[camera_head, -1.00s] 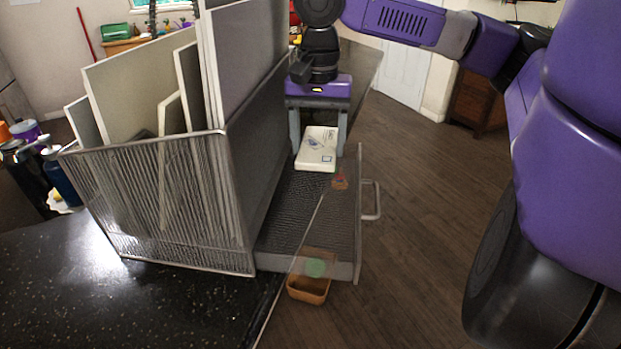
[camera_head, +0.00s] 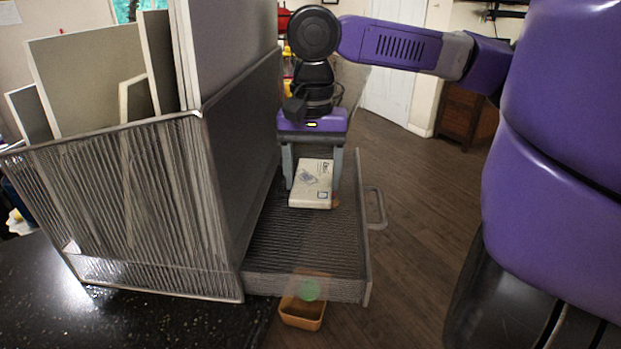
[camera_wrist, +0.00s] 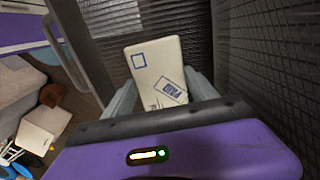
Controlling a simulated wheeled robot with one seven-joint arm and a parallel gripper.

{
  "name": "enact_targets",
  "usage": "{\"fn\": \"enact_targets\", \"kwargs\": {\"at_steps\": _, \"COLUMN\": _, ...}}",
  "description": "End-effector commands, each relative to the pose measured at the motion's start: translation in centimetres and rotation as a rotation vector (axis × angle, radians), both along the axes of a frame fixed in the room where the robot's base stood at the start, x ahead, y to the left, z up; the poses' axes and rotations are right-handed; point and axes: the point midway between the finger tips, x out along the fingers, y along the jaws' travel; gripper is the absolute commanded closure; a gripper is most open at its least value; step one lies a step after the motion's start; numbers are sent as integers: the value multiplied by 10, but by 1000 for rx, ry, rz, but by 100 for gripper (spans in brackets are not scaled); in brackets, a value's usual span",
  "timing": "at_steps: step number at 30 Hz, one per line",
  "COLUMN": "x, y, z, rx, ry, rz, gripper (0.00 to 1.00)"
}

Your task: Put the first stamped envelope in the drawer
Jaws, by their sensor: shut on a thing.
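A thick white stamped envelope (camera_head: 313,184) is held between the two grey fingers of my gripper (camera_head: 311,172). My gripper points downward and is shut on the envelope's sides. The wrist view shows the envelope (camera_wrist: 158,70) with a blue stamp outline and a "PAID" mark between my fingers. The mesh drawer (camera_head: 305,286) is pulled out to the right of the desk organizer, with a handle on its right side. The envelope is over the drawer's rear part, inside its outline. I cannot tell whether it touches the drawer floor.
The mesh organizer (camera_head: 125,220) holding several upright boards stands left of the drawer on a black speckled counter (camera_head: 150,325). A small orange-brown container (camera_head: 302,313) is below the drawer's front. Open wooden floor (camera_head: 425,230) lies to the right.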

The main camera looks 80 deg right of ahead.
Motion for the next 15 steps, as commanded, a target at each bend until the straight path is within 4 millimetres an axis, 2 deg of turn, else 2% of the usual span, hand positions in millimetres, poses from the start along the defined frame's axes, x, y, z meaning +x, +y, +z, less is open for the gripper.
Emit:
{"fn": "enact_targets", "kwargs": {"at_steps": 5, "x": 0, "y": 0, "z": -3, "rx": 1, "ry": 0, "rz": 1, "gripper": 79}}
{"fn": "enact_targets", "kwargs": {"at_steps": 6, "x": 0, "y": 0, "z": -3, "rx": 0, "ry": 0, "rz": 0, "gripper": 30}}
{"fn": "enact_targets", "kwargs": {"at_steps": 7, "x": 0, "y": 0, "z": -3, "rx": 0, "ry": 0, "rz": 0, "gripper": 25}}
{"fn": "enact_targets", "kwargs": {"at_steps": 15, "x": 0, "y": 0, "z": -2, "rx": 0, "ry": 0, "rz": 0, "gripper": 25}}
